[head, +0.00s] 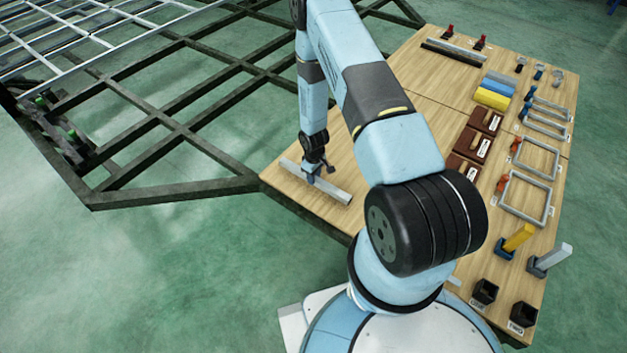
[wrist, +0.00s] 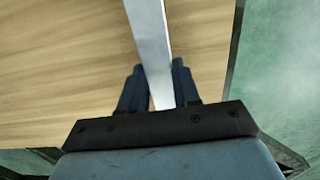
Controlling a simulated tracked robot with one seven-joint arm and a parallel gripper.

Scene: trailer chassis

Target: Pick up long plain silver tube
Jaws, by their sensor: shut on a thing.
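The long plain silver tube (head: 333,189) is near the left corner of the wooden table in the head view. My gripper (head: 312,172) is over its middle. In the wrist view the tube (wrist: 149,40) runs between the two blue fingers of my gripper (wrist: 158,85), which are shut on it. Whether the tube touches the table or is slightly above it, I cannot tell. Its near part is hidden by the gripper body in the wrist view.
The wooden table (head: 403,95) carries dark red boxes (head: 467,143), yellow and blue blocks (head: 493,92), grey frames (head: 527,197) and black cups (head: 484,291) toward its right. A dark trailer chassis (head: 165,122) stands left of the table, with green floor around it.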

